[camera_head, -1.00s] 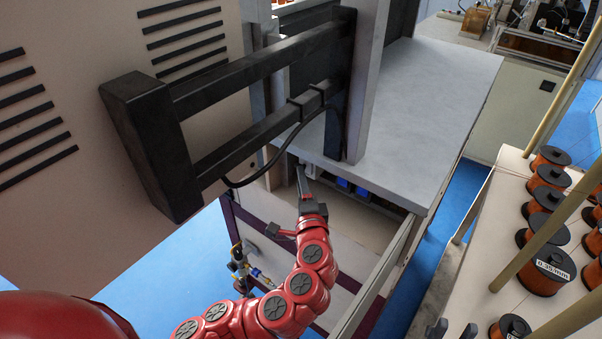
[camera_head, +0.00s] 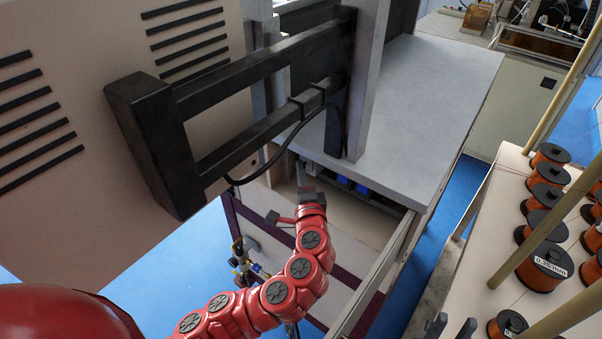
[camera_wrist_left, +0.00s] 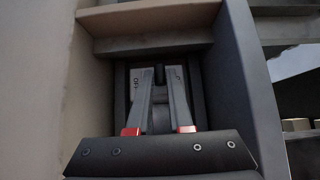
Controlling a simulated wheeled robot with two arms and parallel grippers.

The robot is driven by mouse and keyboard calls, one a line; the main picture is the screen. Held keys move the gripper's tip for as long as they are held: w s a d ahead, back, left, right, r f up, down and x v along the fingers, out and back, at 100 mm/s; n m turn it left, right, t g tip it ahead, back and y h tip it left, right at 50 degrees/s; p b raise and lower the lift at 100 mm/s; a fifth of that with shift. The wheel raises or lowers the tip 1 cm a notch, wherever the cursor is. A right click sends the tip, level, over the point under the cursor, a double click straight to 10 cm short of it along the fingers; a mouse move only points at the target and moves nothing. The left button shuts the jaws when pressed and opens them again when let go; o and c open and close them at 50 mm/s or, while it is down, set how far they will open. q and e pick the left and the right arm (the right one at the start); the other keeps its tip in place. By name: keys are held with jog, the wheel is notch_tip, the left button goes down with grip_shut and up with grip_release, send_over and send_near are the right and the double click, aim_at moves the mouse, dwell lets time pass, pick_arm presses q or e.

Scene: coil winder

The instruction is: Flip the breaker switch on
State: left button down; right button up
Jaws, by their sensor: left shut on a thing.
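The breaker switch shows in the left wrist view as a small dark lever (camera_wrist_left: 160,74) in front of a grey plate (camera_wrist_left: 136,84) with dark markings too small to read. It sits deep in a recess with beige and dark walls. My left gripper (camera_wrist_left: 160,88) has its fingertips closed in on the lever from both sides. In the head view, my left gripper (camera_head: 302,172) reaches under the grey worktop's edge, and the switch is hidden there. The dark fingertips of my right gripper (camera_head: 452,328) show apart and empty at the bottom edge.
A black bracket frame (camera_head: 155,150) with a cable hangs above my left arm. The grey worktop (camera_head: 430,110) lies over the recess, with blue parts (camera_head: 352,186) below its edge. Orange wire spools (camera_head: 546,268) stand on the bench at right, behind tan rods.

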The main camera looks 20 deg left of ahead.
pick_arm(q)
jog(key=m+g+p, duration=0.1)
jog(key=p, duration=0.2)
jog(key=r+m+g+p, duration=0.1)
jog(key=p, duration=0.2)
jog(key=shift+w+r+h+p, duration=0.15)
jog(key=shift+w+h+p, duration=0.05)
jog(key=shift+h+p, duration=0.2)
jog(key=c, duration=0.8)
grip_release()
jog(key=shift+w+d, duration=0.1)
jog(key=shift+c, duration=0.2)
